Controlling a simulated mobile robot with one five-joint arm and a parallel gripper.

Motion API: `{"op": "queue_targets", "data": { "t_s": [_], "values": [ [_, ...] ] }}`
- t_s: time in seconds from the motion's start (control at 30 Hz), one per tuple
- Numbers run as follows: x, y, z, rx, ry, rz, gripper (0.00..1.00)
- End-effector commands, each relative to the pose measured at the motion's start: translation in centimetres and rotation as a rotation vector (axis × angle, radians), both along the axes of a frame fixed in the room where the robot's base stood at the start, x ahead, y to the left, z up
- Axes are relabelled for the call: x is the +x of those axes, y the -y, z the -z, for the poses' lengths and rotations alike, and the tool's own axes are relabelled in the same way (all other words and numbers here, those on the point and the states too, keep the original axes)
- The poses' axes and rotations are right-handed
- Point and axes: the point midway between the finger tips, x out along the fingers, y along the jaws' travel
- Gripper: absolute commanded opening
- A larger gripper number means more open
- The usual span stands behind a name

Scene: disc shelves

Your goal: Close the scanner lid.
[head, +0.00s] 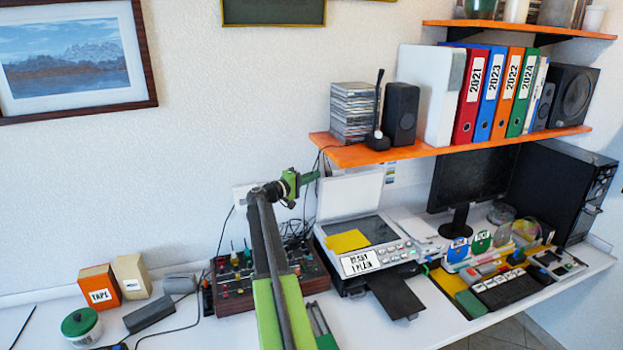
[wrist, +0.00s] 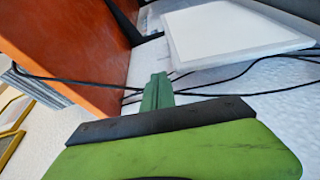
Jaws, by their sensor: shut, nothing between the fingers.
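The scanner (head: 372,235) stands on the white desk, a white and grey machine with a front button panel. Its white lid (head: 350,194) is open and stands up at the back, near the wall. A yellow sheet (head: 347,241) lies on the scanner's glass. My gripper (head: 313,176) is shut and empty, just left of the lid's upper left corner in the head view. In the wrist view my green fingers (wrist: 157,88) are together, apart from a white panel (wrist: 228,34) that looks like the lid.
An orange shelf (head: 350,153) with discs, speaker and binders hangs close above the lid; it also fills the left of the wrist view (wrist: 75,45). Black cables (wrist: 215,83) run along the wall. A knobbed mixer (head: 235,290) stands left of the scanner, a monitor (head: 470,185) right.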

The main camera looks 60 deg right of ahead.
Motion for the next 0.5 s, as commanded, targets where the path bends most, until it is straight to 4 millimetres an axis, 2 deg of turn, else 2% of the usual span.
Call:
{"op": "queue_targets", "data": {
  "t_s": [0.03,0.2,0.33,0.5],
  "values": [
    [-0.3,1.2,-0.1,0.000,0.000,0.003,0.00],
    [-1.2,4.1,-0.2,0.000,0.000,0.002,0.00],
    [-1.6,5.5,-0.3,0.001,0.000,0.000,0.00],
    [-1.8,6.1,-0.3,0.001,0.000,0.000,0.00]
  ]
}}
